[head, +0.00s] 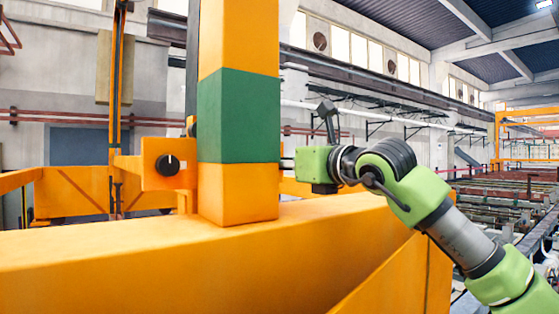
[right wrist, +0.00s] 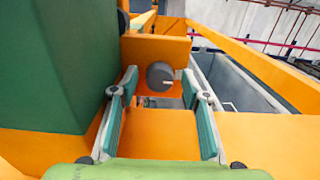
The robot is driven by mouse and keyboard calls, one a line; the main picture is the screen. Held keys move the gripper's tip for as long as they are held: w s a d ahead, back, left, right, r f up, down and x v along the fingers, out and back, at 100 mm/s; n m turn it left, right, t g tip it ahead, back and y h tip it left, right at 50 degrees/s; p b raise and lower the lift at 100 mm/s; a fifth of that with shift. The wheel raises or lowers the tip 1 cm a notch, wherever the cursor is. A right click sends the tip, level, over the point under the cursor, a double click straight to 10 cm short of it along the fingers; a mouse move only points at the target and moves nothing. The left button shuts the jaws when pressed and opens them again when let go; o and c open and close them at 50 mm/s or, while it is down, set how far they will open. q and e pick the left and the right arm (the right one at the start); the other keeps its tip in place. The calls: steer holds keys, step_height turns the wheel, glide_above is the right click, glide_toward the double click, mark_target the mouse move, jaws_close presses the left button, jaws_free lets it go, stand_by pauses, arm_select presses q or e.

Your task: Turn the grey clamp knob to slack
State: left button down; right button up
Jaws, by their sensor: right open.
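The clamp knob (head: 168,165) is a dark round knob with a white pointer mark on an orange plate (head: 151,153), left of the post, in the head view. Its mark points about straight up there. In the right wrist view the grey knob (right wrist: 160,75) sits ahead, between and beyond the fingers, its mark pointing right. My right gripper (right wrist: 159,85) is open and empty, apart from the knob. In the head view my right arm reaches in from the right and its green wrist is right of the post; the fingers are not clear. My left gripper is not in view.
An orange post (head: 238,115) with a green band stands between my right wrist and the knob in the head view. It rises from a wide orange beam (head: 120,255). In the right wrist view the green band (right wrist: 50,65) fills the left side, close to the left finger.

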steer(key=shift+c, duration=0.4)
steer(key=c, duration=1)
